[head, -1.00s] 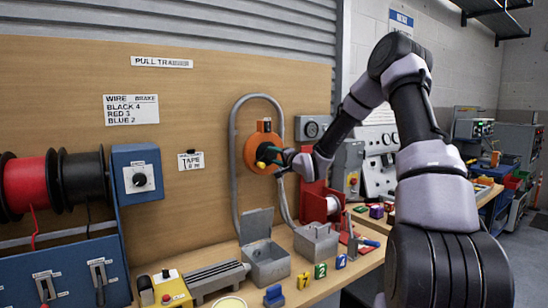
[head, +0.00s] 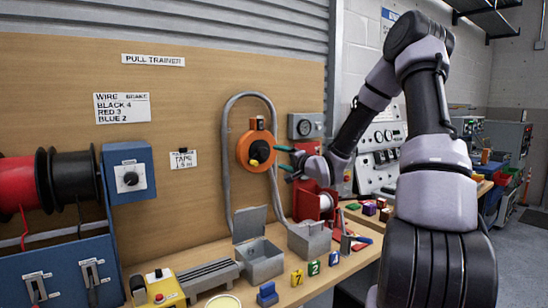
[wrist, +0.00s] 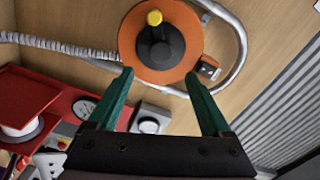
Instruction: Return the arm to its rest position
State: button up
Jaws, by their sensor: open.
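My gripper (head: 284,162) is open and empty, with its two green fingers spread apart. In the head view it is in the air to the right of the orange disc (head: 256,140), clear of it. The disc has a black hub with a yellow knob (wrist: 154,18) and is mounted on the wooden board. In the wrist view the disc (wrist: 190,50) lies beyond the fingertips, and nothing is between the fingers (wrist: 160,82). My arm reaches in from the right, its upper part raised and bent.
A grey conduit loop (head: 227,150) runs around the disc. Below are an open grey box (head: 262,262), a closed grey box (head: 309,238) and numbered blocks (head: 297,278) on the bench. A red spool stand (head: 306,205) is close under my gripper. Wire spools (head: 70,180) are at left.

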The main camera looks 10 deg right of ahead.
jog(key=shift+s+d, duration=0.25)
jog(key=shift+s, duration=0.35)
jog(key=s+d+r+n+g+h, duration=0.2)
jog(key=s+r+g+h, duration=0.15)
jog(key=s, duration=0.35)
jog(key=s+d+r+n+g+h, duration=0.2)
jog(key=s+r+h, duration=0.15)
jog(key=s, duration=0.35)
jog(key=s+a+r+n+g+y, duration=0.1)
jog(key=s+r+g, duration=0.1)
jog(key=s, duration=0.9)
jog(key=s+a+r+g+y, duration=0.1)
jog(key=s+a+r+g, duration=0.1)
jog(key=s, duration=1)
jog(key=shift+a+n, duration=0.2)
jog(key=shift+n, duration=0.2)
